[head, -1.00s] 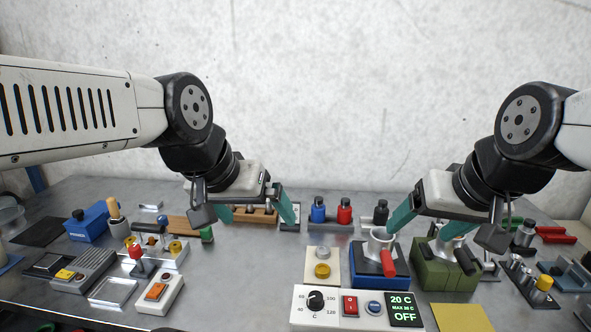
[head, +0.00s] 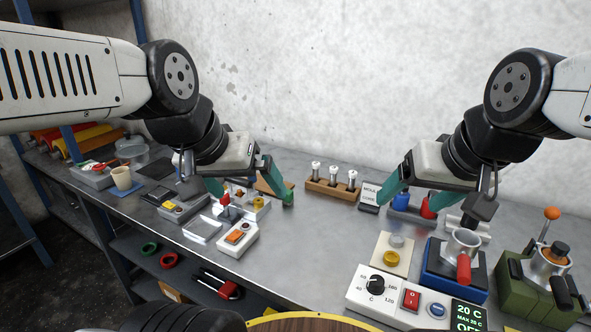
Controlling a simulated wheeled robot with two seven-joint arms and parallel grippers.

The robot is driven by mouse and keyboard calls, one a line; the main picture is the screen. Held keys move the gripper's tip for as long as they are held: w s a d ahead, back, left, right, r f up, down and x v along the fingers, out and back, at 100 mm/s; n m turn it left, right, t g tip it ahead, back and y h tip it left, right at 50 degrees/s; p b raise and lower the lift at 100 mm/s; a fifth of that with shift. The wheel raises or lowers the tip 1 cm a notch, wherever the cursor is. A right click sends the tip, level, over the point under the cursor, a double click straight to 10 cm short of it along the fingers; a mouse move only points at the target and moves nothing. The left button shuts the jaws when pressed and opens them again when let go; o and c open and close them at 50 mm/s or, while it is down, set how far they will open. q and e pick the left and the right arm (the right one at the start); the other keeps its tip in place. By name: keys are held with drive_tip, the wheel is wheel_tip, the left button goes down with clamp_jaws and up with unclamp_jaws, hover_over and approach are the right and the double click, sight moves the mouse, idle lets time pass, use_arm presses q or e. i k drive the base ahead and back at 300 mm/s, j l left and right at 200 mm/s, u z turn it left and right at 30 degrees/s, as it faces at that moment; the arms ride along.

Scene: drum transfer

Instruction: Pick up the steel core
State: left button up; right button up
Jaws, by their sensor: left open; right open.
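Several steel cores may be kept here: three upright steel pieces with pale tops, one of them a steel core (head: 333,174), stand in a wooden rack (head: 322,188) at the back of the bench. A small sign (head: 370,193) beside the rack reads something like "MOULD CORE". My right gripper (head: 406,204) is open and empty, right of the rack, in front of the blue and red bottles. Neither gripper touches a core.
A control box (head: 410,300) with dial and display stands at the front right. Behind it are a blue block with a metal cup (head: 463,243) and a green device (head: 540,290). A switch box (head: 237,239) sits left. The bench middle is clear.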

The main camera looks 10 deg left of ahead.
sight(315, 165)
drive_tip(key=z, duration=1.25)
drive_tip(key=u, duration=1.35)
drive_tip(key=i+j+u, duration=0.15)
drive_tip(key=j+u, duration=0.3)
drive_tip(key=i+j+u, duration=0.25)
drive_tip(key=u, duration=0.2)
